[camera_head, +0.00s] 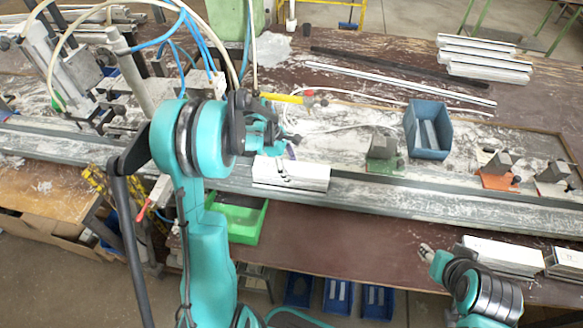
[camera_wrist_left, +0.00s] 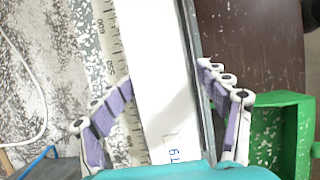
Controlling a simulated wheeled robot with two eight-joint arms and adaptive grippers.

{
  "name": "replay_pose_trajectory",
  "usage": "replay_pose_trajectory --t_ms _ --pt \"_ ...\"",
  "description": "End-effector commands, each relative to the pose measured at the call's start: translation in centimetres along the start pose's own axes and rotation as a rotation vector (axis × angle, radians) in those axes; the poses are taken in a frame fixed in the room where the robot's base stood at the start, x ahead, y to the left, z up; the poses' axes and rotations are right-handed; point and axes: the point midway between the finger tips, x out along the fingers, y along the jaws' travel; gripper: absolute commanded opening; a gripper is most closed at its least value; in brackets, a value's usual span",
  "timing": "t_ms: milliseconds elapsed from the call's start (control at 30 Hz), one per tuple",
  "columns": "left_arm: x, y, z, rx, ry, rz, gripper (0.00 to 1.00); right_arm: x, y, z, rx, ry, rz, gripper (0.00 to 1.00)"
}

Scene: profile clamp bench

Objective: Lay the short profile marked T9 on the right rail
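The short white profile marked T9 (camera_wrist_left: 160,100) lies lengthwise between my left gripper's fingers in the left wrist view, its mark near the lower end. In the head view the white profile (camera_head: 300,174) is at the left part of the right rail (camera_head: 420,195), beneath my left gripper (camera_head: 272,148). My left gripper's purple-padded fingers (camera_wrist_left: 167,78) straddle the profile and look open, with a narrow gap on the right side. Whether the profile rests fully on the rail is hard to tell. My right gripper (camera_head: 427,252) is low at right, away from it; its finger opening is unclear.
A green bin (camera_head: 240,222) sits below the rail's front edge. A green clamp (camera_head: 383,150), an orange clamp (camera_head: 497,172) and a blue bin (camera_head: 428,130) stand farther right. White profiles (camera_head: 500,257) lie near my right arm. A scale strip (camera_wrist_left: 115,60) runs beside the profile.

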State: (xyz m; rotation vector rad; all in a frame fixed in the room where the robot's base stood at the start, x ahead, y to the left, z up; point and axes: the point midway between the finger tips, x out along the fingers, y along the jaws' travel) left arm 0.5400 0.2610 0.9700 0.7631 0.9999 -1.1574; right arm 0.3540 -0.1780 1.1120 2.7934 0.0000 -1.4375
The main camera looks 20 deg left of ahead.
Motion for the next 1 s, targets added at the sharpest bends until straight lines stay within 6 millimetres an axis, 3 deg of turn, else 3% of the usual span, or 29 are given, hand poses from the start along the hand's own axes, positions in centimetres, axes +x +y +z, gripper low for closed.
replay_pose_trajectory --t_ms 167,600,867,1000 --pt "-1.4 0.0 0.6 0.0 -0.001 0.0 0.73 -1.2 0.0 -0.9 0.0 0.0 0.0 0.4" --pt "-10.9 0.0 0.5 -0.001 -0.001 0.001 0.73 -2.5 0.0 -1.8 0.0 0.0 0.0 0.4" --pt "-13.2 -0.3 0.8 0.021 0.004 0.006 0.73 -2.8 0.0 -2.0 0.0 0.0 0.0 0.4" --pt "-14.2 -1.9 2.8 0.164 0.044 0.039 0.73 -2.8 0.0 -2.0 0.0 0.0 0.0 0.4"
